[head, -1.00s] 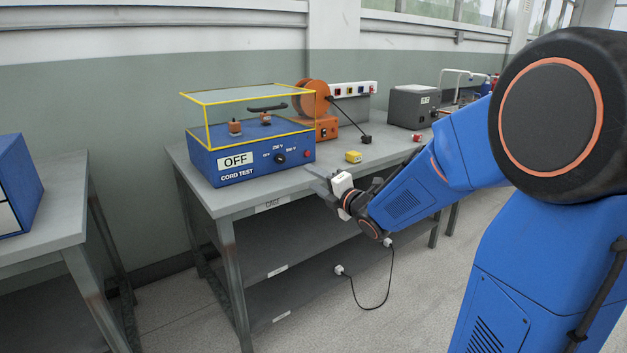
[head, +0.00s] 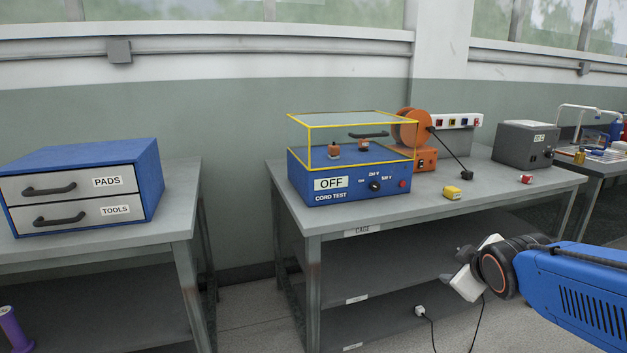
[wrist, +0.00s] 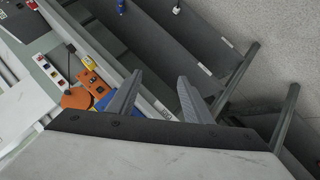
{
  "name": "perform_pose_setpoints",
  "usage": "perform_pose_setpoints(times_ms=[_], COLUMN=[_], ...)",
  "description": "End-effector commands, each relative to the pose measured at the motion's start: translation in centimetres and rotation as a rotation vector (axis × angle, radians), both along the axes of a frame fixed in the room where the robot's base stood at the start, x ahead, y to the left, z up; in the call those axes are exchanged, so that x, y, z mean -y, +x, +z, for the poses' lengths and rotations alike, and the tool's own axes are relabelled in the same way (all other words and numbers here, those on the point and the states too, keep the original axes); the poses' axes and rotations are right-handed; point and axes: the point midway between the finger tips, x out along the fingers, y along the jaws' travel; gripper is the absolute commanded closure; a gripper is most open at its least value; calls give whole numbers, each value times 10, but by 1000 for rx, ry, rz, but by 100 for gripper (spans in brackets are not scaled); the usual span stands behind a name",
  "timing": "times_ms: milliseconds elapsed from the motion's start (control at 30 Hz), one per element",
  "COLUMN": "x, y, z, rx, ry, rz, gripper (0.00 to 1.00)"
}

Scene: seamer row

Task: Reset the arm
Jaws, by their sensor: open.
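My gripper (head: 458,268) is at the lower right of the head view, in front of the right-hand bench and apart from it. In the wrist view its two grey fingers (wrist: 158,96) stand apart with nothing between them. My blue arm reaches in from the right edge of the head view. The wrist view looks down past the fingers at the bench edge, its lower shelves and the floor.
The bench (head: 345,228) carries a blue cord tester (head: 350,183) reading OFF under a clear yellow-edged cover, an orange reel (head: 404,130), a yellow block (head: 452,193) and a grey box (head: 522,146). A blue drawer unit (head: 85,185) stands on the left bench. A floor gap separates the benches.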

Motion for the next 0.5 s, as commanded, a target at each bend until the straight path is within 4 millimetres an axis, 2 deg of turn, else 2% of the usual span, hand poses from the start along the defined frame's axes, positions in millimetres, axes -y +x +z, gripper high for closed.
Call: perform_pose_setpoints(times_ms=[33,300,400,500], x=[-2,-23,-31,-37], y=[-21,-139,-172,-194], z=[-3,-33,-41,-45], rx=[-37,-282,-354,-402], ry=[61,394,471,516], rz=[-52,-365,-448,-502], gripper=[54,54,54,54])
